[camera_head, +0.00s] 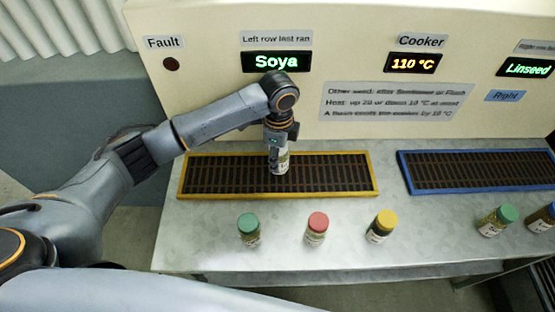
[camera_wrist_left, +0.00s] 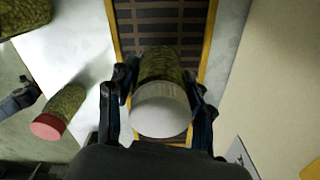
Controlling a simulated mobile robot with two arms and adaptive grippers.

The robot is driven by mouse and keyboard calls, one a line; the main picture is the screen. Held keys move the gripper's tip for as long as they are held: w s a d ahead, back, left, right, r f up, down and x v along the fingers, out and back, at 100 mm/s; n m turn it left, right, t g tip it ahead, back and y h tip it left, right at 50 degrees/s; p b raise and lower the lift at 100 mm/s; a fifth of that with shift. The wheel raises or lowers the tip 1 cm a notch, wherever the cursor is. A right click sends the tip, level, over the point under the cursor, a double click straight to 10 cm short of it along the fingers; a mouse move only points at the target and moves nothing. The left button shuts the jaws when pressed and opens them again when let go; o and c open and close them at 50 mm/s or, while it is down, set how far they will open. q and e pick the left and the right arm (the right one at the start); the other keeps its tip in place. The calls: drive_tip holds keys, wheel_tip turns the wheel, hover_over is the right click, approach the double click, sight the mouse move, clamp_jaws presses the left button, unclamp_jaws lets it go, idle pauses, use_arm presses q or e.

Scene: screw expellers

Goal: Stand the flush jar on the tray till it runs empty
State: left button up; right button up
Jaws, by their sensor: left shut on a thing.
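My left gripper (camera_head: 278,148) is shut around a white-lidded jar (camera_head: 280,166) over the yellow-framed tray (camera_head: 215,190). In the left wrist view the gripper's fingers (camera_wrist_left: 162,105) are on both sides of the jar (camera_wrist_left: 158,66), below its white lid. The jar looks upright and shows greenish, grainy contents. Its label is too small to read, so I cannot tell from it whether this is the flush jar. Its base is over the dark slats; I cannot tell whether it touches them.
Green-lidded (camera_head: 248,230), red-lidded (camera_head: 316,228) and yellow-lidded (camera_head: 382,226) jars stand before the tray. A blue-framed tray (camera_head: 407,174) and further jars (camera_head: 496,220) are at right. The left display (camera_head: 276,62) reads Soya, the cooker (camera_head: 412,63) 110 °C, the right display (camera_head: 527,68) Linseed.

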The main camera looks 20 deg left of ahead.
use_arm(q)
wheel_tip(320, 180, down, 4)
drive_tip(key=shift+w+a+r, duration=0.15)
drive_tip(key=shift+r, duration=0.1)
use_arm(e)
drive_tip(key=shift+w+a+r, duration=0.15)
drive_tip(key=shift+a, duration=0.05)
drive_tip(key=shift+d, duration=0.1)
use_arm(q)
drive_tip(key=o, duration=1.3)
drive_tip(key=shift+f, duration=0.1)
drive_tip(key=shift+o, duration=0.2)
use_arm(e)
drive_tip(key=shift+d, duration=0.2)
use_arm(q)
wheel_tip(320, 180, up, 11)
drive_tip(key=shift+r+b, duration=0.1)
drive_tip(key=shift+b, duration=0.35)
drive_tip(key=shift+r, duration=0.55)
use_arm(e)
drive_tip(key=shift+a+f, duration=0.15)
drive_tip(key=shift+f, duration=0.4)
